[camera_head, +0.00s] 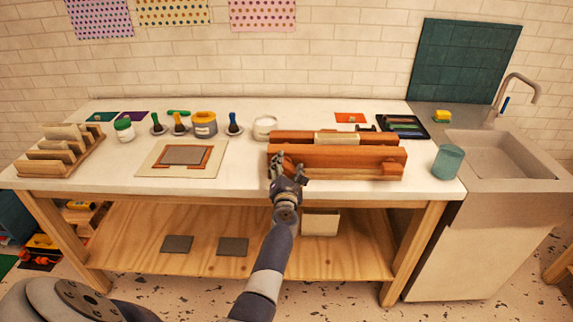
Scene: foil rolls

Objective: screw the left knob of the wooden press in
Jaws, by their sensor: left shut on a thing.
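The wooden press (336,157) lies across the front right of the worktable, a long reddish-brown body with a paler piece on top. Its right knob (392,169) shows at the front right end. My left gripper (283,168) is at the front left end of the press, shut on the left knob, which its fingers mostly hide. I cannot tell how far in the left knob sits. My right gripper is not in view.
The white worktable (100,186) also carries a wooden rack (60,152), a board with a framed plate (183,157), jars and ink daubers. A teal cup (447,162) stands right of the press, near the sink (500,158). The table front left of the press is clear.

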